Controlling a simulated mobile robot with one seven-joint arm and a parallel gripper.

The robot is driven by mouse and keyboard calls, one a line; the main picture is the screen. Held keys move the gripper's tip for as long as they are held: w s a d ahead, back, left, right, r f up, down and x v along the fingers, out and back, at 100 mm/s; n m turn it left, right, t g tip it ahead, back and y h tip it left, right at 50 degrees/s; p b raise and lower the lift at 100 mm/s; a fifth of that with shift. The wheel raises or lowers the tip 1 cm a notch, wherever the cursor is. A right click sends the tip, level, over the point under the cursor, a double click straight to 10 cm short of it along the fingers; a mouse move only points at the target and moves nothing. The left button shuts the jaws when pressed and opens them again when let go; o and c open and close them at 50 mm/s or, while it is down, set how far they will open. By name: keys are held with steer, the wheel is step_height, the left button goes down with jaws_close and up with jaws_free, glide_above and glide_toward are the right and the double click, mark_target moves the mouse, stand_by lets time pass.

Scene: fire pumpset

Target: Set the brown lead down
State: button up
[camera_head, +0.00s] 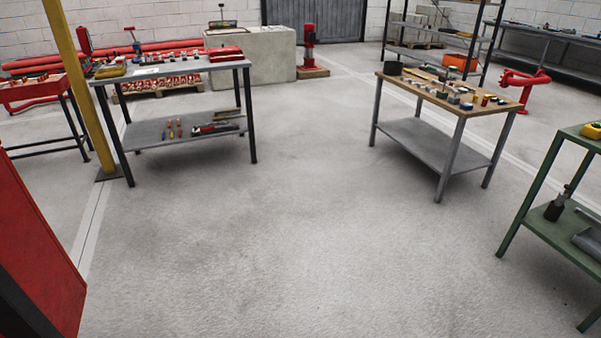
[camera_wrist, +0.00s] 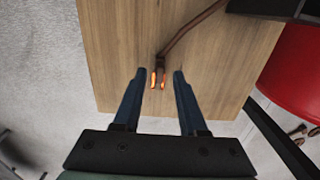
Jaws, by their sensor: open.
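In the wrist view, the brown lead (camera_wrist: 185,34) runs from the upper right down over a wooden top (camera_wrist: 115,45). Its end, with two orange-lit tips, lies between my fingers. My gripper (camera_wrist: 159,76) is open, with one dark blue finger on each side of the lead's end and a gap on both sides. The lead appears to rest on the wood; I cannot tell its exact height. I cannot make out the lead or my gripper in the head view.
In the wrist view, a dark object (camera_wrist: 275,8) and a red rounded thing (camera_wrist: 296,70) are at the right. In the head view, a wood-topped table (camera_head: 452,92) stands right, a grey-topped table (camera_head: 172,68) left, a green bench (camera_head: 545,180) far right. The floor between is clear.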

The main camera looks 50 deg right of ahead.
step_height(320, 180, up, 12)
steer(key=p, duration=0.3)
steer(key=shift+f, duration=0.2)
